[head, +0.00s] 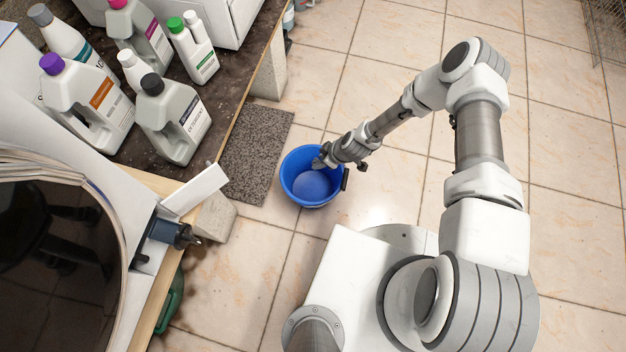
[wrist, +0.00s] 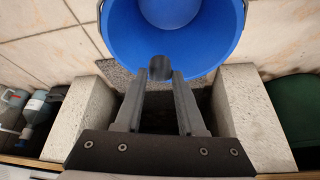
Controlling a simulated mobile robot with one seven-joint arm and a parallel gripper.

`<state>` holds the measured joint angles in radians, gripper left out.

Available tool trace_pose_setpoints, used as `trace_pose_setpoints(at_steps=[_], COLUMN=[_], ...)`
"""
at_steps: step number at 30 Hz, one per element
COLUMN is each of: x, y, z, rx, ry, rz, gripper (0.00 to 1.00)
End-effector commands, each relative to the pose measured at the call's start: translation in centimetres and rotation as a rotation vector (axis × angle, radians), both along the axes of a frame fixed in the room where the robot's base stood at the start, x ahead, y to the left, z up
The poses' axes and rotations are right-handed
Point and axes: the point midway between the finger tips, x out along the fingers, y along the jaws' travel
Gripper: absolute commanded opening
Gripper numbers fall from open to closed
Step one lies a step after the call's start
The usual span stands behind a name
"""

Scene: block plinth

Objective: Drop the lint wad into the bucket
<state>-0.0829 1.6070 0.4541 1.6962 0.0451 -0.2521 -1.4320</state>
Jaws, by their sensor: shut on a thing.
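The blue bucket (head: 296,194) stands on the tiled floor in the head view, upright and open at the top. It also fills the top of the wrist view (wrist: 212,48). My gripper (head: 322,161) is at the bucket's upper right rim in the head view. In the wrist view my gripper (wrist: 161,76) points toward the bucket, its two fingers shut on a small dark grey lint wad (wrist: 160,67). The wad overlaps the bucket's near rim in that view. I cannot tell its height above the rim. The visible bucket floor looks empty.
A dark counter (head: 130,165) with several bottles stands at the left. A speckled grey mat (head: 255,155) lies beside the bucket. Pale blocks (wrist: 255,120) and a green object (wrist: 298,105) are near the gripper. The tiled floor (head: 390,50) behind the arm is clear.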

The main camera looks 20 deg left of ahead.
Motion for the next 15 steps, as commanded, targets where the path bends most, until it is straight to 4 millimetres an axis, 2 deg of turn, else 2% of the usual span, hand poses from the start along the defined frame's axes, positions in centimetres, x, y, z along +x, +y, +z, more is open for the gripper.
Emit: trace_pose_setpoints(at_steps=[8,9,14,15], x=[0.02,0.02,0.03,0.03], y=[0.01,0.01,0.0,0.0], z=[-0.19,-0.19,-0.19,-0.19], rx=[0.0,0.0,0.0,0.0], ry=[0.0,0.0,0.0,0.0], rz=[0.0,0.0,0.0,0.0], gripper=[0.21,0.44,0.73,0.74])
